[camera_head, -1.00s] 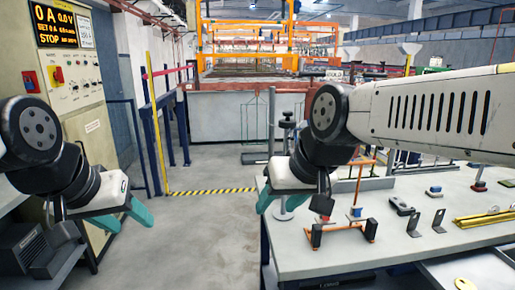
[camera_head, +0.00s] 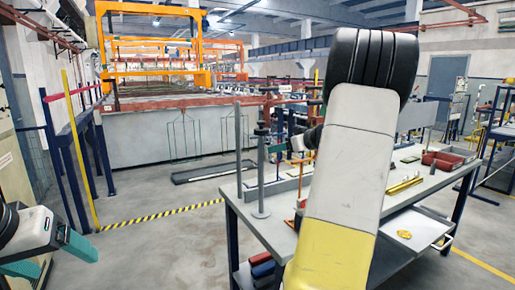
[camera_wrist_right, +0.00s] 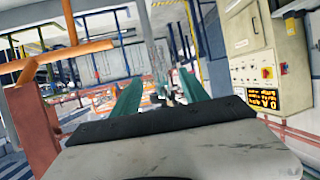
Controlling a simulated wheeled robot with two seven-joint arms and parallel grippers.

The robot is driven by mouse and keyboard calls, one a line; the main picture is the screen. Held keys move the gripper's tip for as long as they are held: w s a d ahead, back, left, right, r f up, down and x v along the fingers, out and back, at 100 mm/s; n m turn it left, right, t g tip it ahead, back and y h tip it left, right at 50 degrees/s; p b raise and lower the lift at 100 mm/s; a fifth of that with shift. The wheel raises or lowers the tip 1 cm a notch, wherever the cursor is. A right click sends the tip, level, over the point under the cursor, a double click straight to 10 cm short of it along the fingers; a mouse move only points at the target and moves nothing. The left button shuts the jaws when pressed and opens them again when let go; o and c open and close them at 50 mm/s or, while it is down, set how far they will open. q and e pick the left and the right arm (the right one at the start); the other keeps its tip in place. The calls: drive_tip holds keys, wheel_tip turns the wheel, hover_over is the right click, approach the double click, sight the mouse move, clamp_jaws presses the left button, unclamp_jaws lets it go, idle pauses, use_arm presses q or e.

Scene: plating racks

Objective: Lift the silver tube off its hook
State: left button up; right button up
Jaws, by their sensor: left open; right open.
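I cannot tell for sure which thing is the silver tube. A thin grey upright tube (camera_head: 238,150) shows at the table's far left corner, and its hook cannot be made out. Beside it stands a grey post (camera_head: 261,180) with a dark top and a round base. My left gripper (camera_head: 52,258) is open and empty at the lower left, away from the table.
The grey worktable (camera_head: 245,232) carries a yellow bar (camera_head: 404,186) and red bins (camera_head: 443,160). An orange frame (camera_wrist_right: 42,115) shows close at left in the right wrist view. A yellow-black floor stripe (camera_head: 160,215) crosses the open floor left of the table.

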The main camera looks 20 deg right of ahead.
drive_tip(key=x, duration=0.7)
drive_tip(key=shift+w+f, duration=0.1)
drive_tip(key=shift+w, duration=0.25)
clamp_jaws()
drive_tip(key=c, duration=0.8)
unclamp_jaws()
clamp_jaws()
drive_tip(key=shift+s+r, duration=0.25)
drive_tip(key=shift+r, duration=0.25)
drive_tip(key=shift+s+r, duration=0.1)
drive_tip(key=shift+s, duration=0.05)
